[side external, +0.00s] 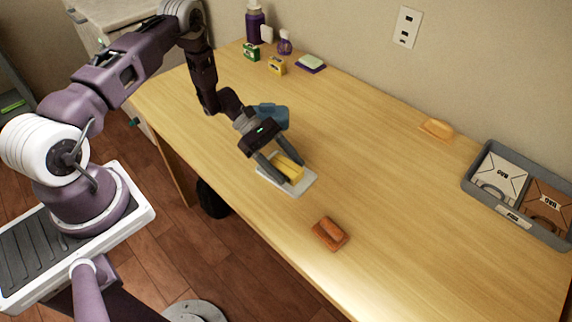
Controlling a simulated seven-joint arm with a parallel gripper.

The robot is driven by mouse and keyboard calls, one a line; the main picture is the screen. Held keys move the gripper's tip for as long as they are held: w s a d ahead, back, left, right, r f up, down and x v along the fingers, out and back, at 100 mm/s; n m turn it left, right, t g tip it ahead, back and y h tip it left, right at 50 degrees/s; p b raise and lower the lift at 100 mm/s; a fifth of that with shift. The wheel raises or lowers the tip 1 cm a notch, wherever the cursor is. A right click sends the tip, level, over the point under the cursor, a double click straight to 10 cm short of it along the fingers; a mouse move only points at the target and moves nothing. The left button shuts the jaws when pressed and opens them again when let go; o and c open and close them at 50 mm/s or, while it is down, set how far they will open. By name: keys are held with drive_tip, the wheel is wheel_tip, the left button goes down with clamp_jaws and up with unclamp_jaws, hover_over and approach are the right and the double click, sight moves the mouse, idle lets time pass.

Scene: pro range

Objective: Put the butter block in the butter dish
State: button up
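A yellow butter block (290,170) is at the middle of the table, over a flat white dish (296,190) that looks like the butter dish. I cannot tell whether the block rests on the dish or is held just above it. My gripper (281,164) points down at the block, with one finger on its left and the other at its far side. Whether the fingers press on the block is not clear. A blue rounded object (272,115) stands behind my gripper and is partly hidden by it.
A reddish-brown block (330,234) lies near the front edge. An orange block (436,128) lies by the wall. A grey divided tray (476,183) with bags is at right. Bottles (255,22), small boxes (277,66) and a sponge-like block (311,63) are at the back left.

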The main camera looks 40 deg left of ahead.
drive_tip(key=shift+r, duration=0.15)
drive_tip(key=v, duration=1.2)
drive_tip(key=s+d+r+m+g+y, duration=0.1)
drive_tip(key=s+d+r+m+y, duration=0.15)
drive_tip(key=r, duration=0.55)
drive_tip(key=s+d+r+m+y, duration=0.2)
drive_tip(key=s+d+r+m, duration=0.15)
drive_tip(key=r, duration=0.35)
drive_tip(key=s+d+r+m+g+y, duration=0.15)
drive_tip(key=r+m, duration=0.25)
drive_tip(key=r, duration=0.4)
drive_tip(key=s+r+m+t+y, duration=0.3)
drive_tip(key=s+m, duration=0.1)
drive_tip(key=s, duration=0.4)
drive_tip(key=s+d+r+m+t+y, duration=0.1)
drive_tip(key=s+r+m+t+y, duration=0.2)
drive_tip(key=s, duration=0.6)
drive_tip(key=shift+d+r+m+t, duration=0.35)
drive_tip(key=shift+r+m+t, duration=0.15)
drive_tip(key=shift+m, duration=0.5)
